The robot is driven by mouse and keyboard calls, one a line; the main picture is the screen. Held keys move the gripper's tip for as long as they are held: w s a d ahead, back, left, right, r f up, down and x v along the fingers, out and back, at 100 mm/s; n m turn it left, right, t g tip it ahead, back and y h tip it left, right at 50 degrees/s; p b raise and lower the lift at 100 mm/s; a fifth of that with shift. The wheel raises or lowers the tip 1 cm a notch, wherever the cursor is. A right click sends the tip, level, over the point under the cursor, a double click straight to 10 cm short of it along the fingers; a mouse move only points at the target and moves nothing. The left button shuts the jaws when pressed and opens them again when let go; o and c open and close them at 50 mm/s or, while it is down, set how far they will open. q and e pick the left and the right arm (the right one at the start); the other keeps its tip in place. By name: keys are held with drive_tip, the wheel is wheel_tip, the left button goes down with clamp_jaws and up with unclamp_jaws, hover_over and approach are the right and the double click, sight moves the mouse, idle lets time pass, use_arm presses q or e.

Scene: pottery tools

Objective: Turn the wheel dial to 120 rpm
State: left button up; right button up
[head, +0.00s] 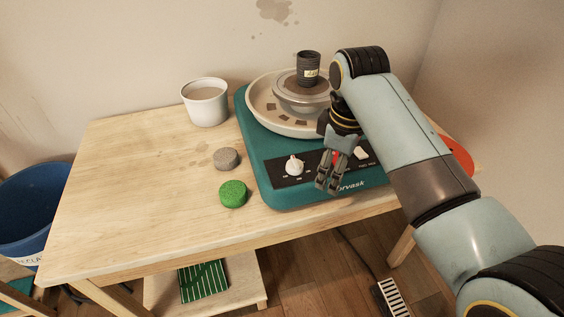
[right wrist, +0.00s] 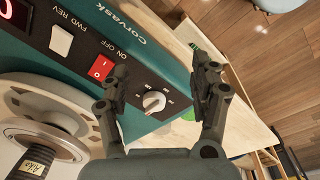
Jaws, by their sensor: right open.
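The white wheel dial (head: 294,165) sits on the black panel on the front of the teal pottery wheel (head: 250,150). In the right wrist view the dial (right wrist: 153,101) shows between my fingers, with small marks around it too small to read. My right gripper (head: 329,187) is open and empty, in front of the panel and to the right of the dial in the head view; its fingers also show in the right wrist view (right wrist: 163,68). They appear apart from the dial. My left gripper is not in view.
The panel also has a red ON/OFF switch (right wrist: 103,68) and a white FWD/REV switch (right wrist: 61,40). A dark cup (head: 308,68) stands on the wheel head. A white pot (head: 205,102), a grey puck (head: 226,158) and a green sponge (head: 233,193) are left of the wheel.

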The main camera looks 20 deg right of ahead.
drive_tip(key=w+a+r+n, duration=0.2)
drive_tip(key=w+a+r, duration=0.1)
drive_tip(key=w, duration=0.1)
drive_tip(key=n+g, duration=0.1)
drive_tip(key=n, duration=0.2)
approach(295, 161)
wheel_tip(295, 161, down, 10)
drive_tip(key=shift+d+r+b, duration=0.1)
drive_tip(key=shift+d+b, duration=0.05)
drive_tip(key=shift+b, duration=0.85)
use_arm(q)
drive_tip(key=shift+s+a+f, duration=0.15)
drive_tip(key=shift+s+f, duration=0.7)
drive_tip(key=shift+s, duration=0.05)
use_arm(e)
drive_tip(key=c, duration=1.2)
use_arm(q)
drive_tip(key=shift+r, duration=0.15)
use_arm(e)
drive_tip(key=shift+m, duration=0.3)
